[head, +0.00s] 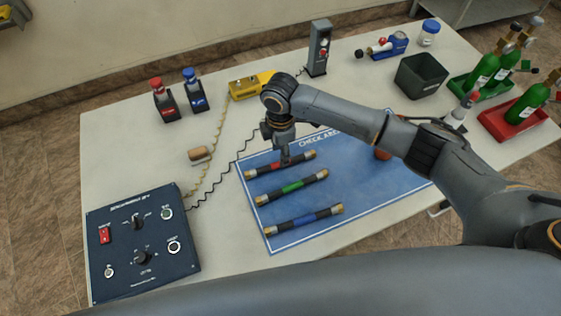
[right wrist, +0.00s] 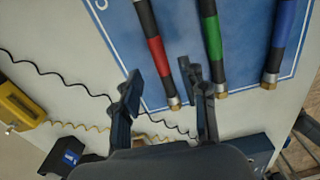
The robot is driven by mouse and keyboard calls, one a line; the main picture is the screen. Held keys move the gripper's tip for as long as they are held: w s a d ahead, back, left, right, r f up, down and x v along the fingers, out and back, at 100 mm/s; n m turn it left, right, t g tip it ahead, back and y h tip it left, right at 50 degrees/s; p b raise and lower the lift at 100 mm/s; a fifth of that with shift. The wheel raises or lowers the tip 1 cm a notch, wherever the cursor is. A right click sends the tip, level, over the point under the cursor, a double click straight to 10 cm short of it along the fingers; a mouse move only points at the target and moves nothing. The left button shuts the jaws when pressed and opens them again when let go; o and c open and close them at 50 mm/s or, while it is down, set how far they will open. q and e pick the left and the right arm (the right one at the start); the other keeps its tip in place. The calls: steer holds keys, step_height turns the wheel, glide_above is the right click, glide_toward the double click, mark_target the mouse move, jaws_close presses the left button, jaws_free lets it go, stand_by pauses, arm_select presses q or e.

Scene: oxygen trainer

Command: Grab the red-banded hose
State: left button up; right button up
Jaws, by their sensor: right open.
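The red-banded hose (head: 265,170) is a short black hose with brass ends and a red band. It lies on the blue mat (head: 360,170), above the green-banded hose (head: 272,194) and the blue-banded hose (head: 300,221). My right gripper (head: 285,160) points down over the red-banded hose and hides part of it. In the right wrist view the red-banded hose (right wrist: 157,52) runs between the open fingers of my right gripper (right wrist: 160,75), with one brass end between them. Whether the fingers touch it I cannot tell. My left gripper is not in view.
A dark control panel (head: 140,240) stands at the table's left front. A dark bin (head: 420,76) and green bottles (head: 482,74) stand at the right. An orange object behind my arm is mostly hidden.

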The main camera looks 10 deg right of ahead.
step_height(320, 180, down, 4)
steer(key=shift+f+p, duration=0.15)
steer(key=shift+p, duration=0.55)
steer(key=shift+d+f, duration=0.1)
steer(key=shift+f, duration=0.2)
steer(key=shift+w+f, duration=0.1)
steer(key=shift+c, duration=0.5)
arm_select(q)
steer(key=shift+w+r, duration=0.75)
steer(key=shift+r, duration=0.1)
arm_select(e)
jaws_close()
